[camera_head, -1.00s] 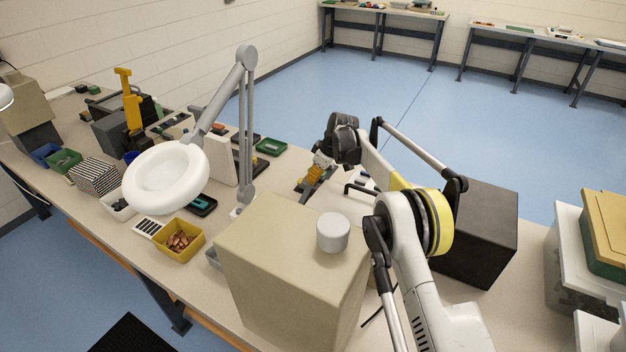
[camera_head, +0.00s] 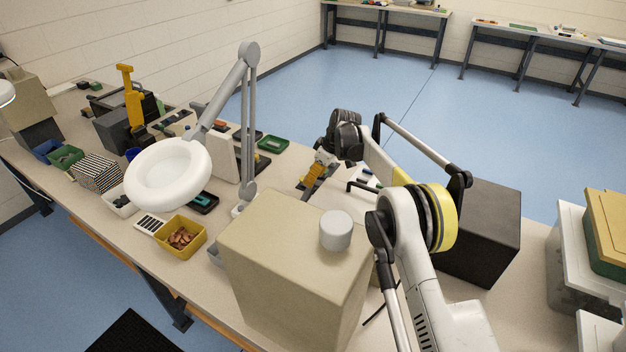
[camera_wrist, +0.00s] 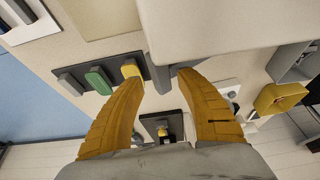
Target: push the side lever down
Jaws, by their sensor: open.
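My gripper (camera_wrist: 160,77) is open in the wrist view, with its two curved yellow fingers apart. A dark grey bar (camera_wrist: 160,74), which may be the side lever, shows between the fingertips, just below a pale box-shaped body (camera_wrist: 225,25). I cannot tell whether the fingers touch it. To the left, a dark strip carries a grey lever (camera_wrist: 70,82), a green lever (camera_wrist: 98,81) and a yellow piece close to the left fingertip. In the head view my gripper (camera_head: 318,176) is small and low over the table, partly hidden by my arm.
A beige box (camera_head: 285,270) with a round grey knob stands in front of my gripper. A black box (camera_head: 482,232) stands to the right. A white ring lamp (camera_head: 168,175) on a grey arm and a yellow bin (camera_head: 180,238) are to the left.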

